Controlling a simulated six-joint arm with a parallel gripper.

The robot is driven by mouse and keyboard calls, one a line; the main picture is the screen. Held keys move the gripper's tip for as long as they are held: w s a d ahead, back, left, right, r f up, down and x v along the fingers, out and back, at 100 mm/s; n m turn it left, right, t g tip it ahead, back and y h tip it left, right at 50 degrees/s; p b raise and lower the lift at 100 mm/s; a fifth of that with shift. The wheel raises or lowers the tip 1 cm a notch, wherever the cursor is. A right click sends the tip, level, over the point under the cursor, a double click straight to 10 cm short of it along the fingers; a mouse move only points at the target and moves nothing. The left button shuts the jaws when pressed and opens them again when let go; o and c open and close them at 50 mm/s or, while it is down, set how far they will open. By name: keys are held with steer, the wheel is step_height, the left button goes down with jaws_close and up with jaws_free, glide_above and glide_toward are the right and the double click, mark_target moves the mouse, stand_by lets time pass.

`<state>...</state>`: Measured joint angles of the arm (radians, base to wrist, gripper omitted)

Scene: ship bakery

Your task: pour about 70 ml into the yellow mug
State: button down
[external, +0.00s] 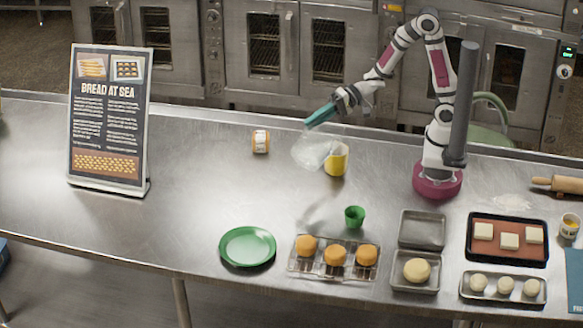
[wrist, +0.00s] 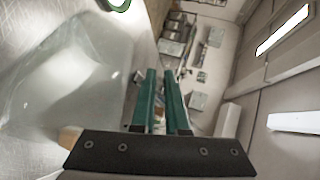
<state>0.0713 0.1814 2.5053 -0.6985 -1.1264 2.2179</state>
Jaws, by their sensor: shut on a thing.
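A clear pitcher (external: 312,150) hangs from my gripper (external: 318,117), which is shut on it. The pitcher is tilted, with its right end against or just over the yellow mug (external: 337,162) in the external view. The mug stands upright on the steel counter, partly covered by the pitcher. I cannot make out a stream or the level in the mug. In the wrist view the pitcher (wrist: 75,75) fills the left side, beside the teal fingers of my gripper (wrist: 162,98); the grip point is not clear there.
An orange-labelled jar (external: 261,141) stands left of the pitcher. A green cup (external: 354,216), a green plate (external: 240,261) and a rack of buns (external: 300,272) are nearer the front edge. A sign (external: 110,120) stands far left. The counter between sign and jar is clear.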

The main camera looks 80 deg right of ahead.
mark_target(309, 129)
steer(key=shift+d+r, duration=0.15)
steer(key=shift+d, duration=0.05)
steer(key=shift+a+r, duration=0.1)
stand_by(0.6)
steer(key=shift+s+d+r+t+y, duration=0.15)
steer(key=shift+d+r+t+y, duration=0.25)
steer(key=shift+d+y, duration=0.1)
stand_by(1.1)
steer(key=shift+g+h, duration=0.6)
steer(key=shift+h, duration=0.1)
steer(key=a, duration=0.1)
steer(key=a+f, duration=0.1)
steer(key=a, duration=0.1)
steer(key=w+a+f, duration=0.1)
steer(key=shift+a, duration=0.2)
steer(key=shift+w+f+n+h, duration=0.1)
steer(key=shift+f+n+h, duration=0.2)
steer(key=shift+w+a+f+g+h, duration=0.25)
steer(key=shift+a+f+g+h, duration=0.35)
steer(key=shift+a+f, duration=0.45)
steer(key=shift+w+f+n+h, duration=0.1)
steer(key=shift+f+n+h, duration=0.2)
steer(key=shift+f, duration=0.2)
